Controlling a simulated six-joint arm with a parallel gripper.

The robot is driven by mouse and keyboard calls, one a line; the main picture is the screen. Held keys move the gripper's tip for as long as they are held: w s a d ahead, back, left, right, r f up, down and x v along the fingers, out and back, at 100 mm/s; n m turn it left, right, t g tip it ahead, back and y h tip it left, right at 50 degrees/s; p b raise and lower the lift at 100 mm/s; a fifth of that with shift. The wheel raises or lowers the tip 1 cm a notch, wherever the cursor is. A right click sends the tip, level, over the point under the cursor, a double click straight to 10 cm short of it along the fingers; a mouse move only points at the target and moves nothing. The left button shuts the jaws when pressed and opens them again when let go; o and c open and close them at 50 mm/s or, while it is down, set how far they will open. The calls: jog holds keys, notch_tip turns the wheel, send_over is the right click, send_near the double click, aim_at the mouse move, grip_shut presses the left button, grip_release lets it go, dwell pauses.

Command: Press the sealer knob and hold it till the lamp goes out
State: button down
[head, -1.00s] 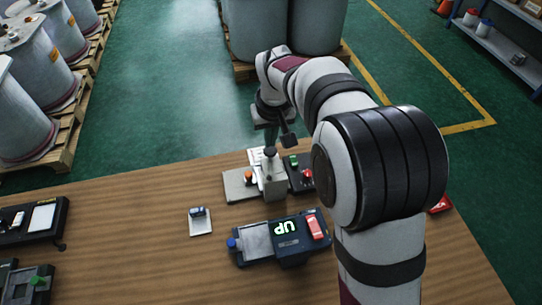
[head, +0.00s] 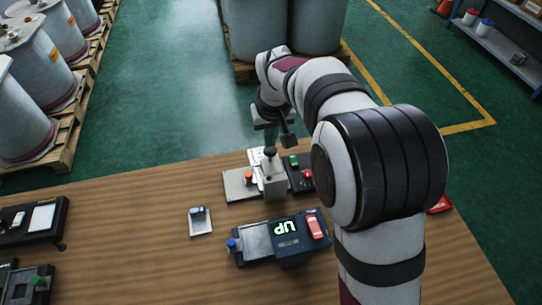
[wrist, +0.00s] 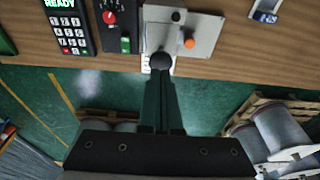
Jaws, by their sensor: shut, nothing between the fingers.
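The sealer (head: 273,184) is a light grey block on a grey plate on the wooden table. Its round black knob (head: 270,153) stands on top; it shows large in the wrist view (wrist: 160,62). An orange lamp (head: 249,177) sits on the plate beside the block, also seen in the wrist view (wrist: 189,43); I cannot tell whether it is lit. My gripper (head: 271,141) is shut and empty, fingers pointing down over the knob. In the wrist view its fingertips (wrist: 162,84) line up with the knob; I cannot tell whether they touch it.
A black box with a red dial (wrist: 109,17) and green switch (wrist: 126,42) stands close beside the sealer. A keypad (wrist: 70,25) reads READY. A device reading UP (head: 285,228) and a small tray (head: 200,222) lie nearer.

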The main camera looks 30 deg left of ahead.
aim_at(270, 150)
jog(key=shift+f, duration=1.9)
dwell(0.9)
jog(key=shift+r, duration=3.95)
